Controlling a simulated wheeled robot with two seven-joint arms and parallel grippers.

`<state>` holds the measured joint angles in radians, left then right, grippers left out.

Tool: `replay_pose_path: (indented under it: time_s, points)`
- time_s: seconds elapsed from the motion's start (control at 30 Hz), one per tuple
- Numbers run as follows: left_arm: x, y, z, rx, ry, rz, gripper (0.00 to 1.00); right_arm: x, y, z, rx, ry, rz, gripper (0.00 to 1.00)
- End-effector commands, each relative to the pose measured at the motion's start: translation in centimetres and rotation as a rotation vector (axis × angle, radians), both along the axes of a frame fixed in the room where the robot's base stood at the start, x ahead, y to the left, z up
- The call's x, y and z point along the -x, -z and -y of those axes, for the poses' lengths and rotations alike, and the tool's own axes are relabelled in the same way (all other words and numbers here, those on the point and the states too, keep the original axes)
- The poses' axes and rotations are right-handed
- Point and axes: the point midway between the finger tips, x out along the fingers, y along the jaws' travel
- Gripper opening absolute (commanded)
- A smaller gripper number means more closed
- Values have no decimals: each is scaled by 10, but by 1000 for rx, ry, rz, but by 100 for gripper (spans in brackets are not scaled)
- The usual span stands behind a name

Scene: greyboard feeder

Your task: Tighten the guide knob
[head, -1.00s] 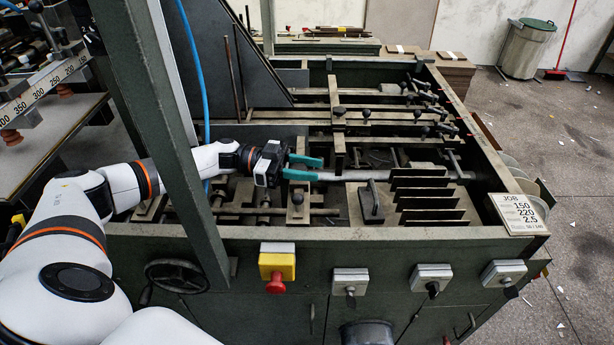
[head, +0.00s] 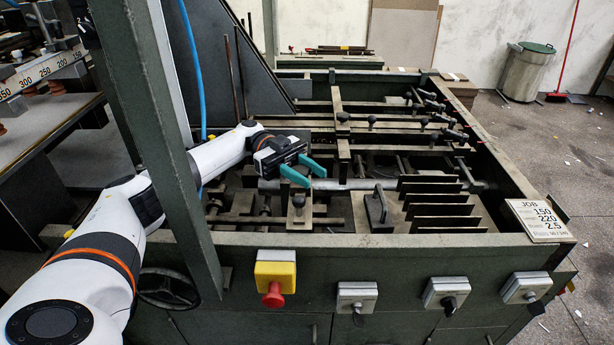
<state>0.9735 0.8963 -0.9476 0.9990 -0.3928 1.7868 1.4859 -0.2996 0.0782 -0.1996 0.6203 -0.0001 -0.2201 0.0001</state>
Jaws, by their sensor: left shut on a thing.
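My left gripper (head: 316,178) reaches in from the left, above the bars of the feeder. Its two teal fingers point right and downward, with a gap between them. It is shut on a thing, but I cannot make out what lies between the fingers. A black knob (head: 298,201) on a light block stands just below and left of the fingertips in the picture. I cannot tell whether they touch. More black knobs, such as one on a rear bar (head: 372,120), stand farther back. I cannot tell which is the guide knob. My right gripper is not in view.
Several upright dark plates (head: 440,205) and a black handle (head: 378,206) stand right of the gripper. A green post (head: 160,130) crosses in front of my left arm. The front rail carries a red stop button (head: 273,295), several switches and a job card (head: 537,219).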

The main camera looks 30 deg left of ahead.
Motion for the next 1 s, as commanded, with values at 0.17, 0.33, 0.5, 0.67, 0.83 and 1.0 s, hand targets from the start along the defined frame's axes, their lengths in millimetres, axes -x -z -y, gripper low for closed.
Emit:
replay_pose_path:
  time_s: [0.17,0.33,0.5,0.67,0.83,1.0]
  points:
    - [-1,-3,0,5,2,3,12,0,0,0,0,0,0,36]
    - [-1,-3,0,5,1,4,12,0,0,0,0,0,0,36]
    - [-1,-3,0,4,1,4,56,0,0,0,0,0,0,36]
    - [0,-2,0,3,1,2,57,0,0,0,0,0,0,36]
    - [0,-3,0,2,2,4,57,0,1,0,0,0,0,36]
    - [0,-24,-1,2,2,7,57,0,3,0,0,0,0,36]
